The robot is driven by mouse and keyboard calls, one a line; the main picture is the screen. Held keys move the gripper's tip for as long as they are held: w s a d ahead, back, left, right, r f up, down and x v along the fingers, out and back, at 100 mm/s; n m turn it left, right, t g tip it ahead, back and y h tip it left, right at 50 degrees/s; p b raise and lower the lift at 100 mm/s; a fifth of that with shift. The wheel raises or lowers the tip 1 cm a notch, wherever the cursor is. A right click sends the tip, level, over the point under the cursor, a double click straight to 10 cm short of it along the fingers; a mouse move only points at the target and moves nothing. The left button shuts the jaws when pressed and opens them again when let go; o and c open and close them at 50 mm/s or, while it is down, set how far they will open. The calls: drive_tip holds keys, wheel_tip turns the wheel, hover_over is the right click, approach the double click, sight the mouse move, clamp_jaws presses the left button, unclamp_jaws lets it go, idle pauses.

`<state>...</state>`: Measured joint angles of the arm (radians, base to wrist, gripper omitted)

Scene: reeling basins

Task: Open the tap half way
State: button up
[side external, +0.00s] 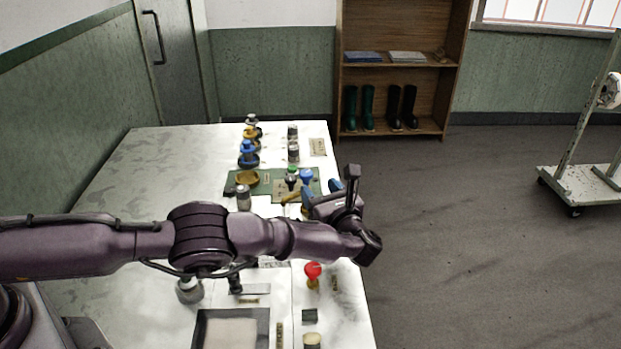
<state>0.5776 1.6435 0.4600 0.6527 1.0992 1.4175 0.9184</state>
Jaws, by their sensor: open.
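Several tap-like knobs stand on the white table. A red knob on a brass stem (313,270) is near the front right edge. I cannot tell which of these is the tap, nor how far any is turned. My gripper (321,190) has blue fingertips spread apart and looks empty. It is over the table's right edge, just in front of the blue knob and well behind the red one. My arm hides the middle of the table.
Blue and yellow stacked fittings (248,153) and grey cylinders (293,151) stand at the back. A brass dish (247,177) lies on the mat's left. A framed basin (201,329) is in front.

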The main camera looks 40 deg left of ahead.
drive_tip(key=v, duration=0.5)
drive_tip(key=shift+s+d, duration=0.1)
drive_tip(key=shift+d, duration=0.1)
drive_tip(key=a+r+n+g+h, duration=0.3)
drive_tip(key=a+r+n+g, duration=0.25)
drive_tip(key=a+r, duration=0.35)
drive_tip(key=s+a+r+n+g+h, duration=0.1)
drive_tip(key=s+a+r+n+h, duration=0.25)
drive_tip(key=s+r, duration=0.2)
drive_tip(key=s+a+r+n+h, duration=0.2)
drive_tip(key=s+r+n+h, duration=0.15)
drive_tip(key=r, duration=0.35)
drive_tip(key=s+r+n+t+h, duration=0.1)
drive_tip(key=s+n+h, duration=0.1)
drive_tip(key=s, duration=0.6)
drive_tip(key=s+d+r+n+t+h, duration=0.1)
drive_tip(key=s+r+n+t+h, duration=0.1)
drive_tip(key=s+n, duration=0.3)
drive_tip(key=s+d+r+n+t+h, duration=0.1)
drive_tip(key=s+r+n+h, duration=0.1)
drive_tip(key=s, duration=1.1)
drive_tip(key=shift+d+n+t, duration=0.25)
drive_tip(key=shift+n+t, duration=0.1)
drive_tip(key=shift+n, duration=0.3)
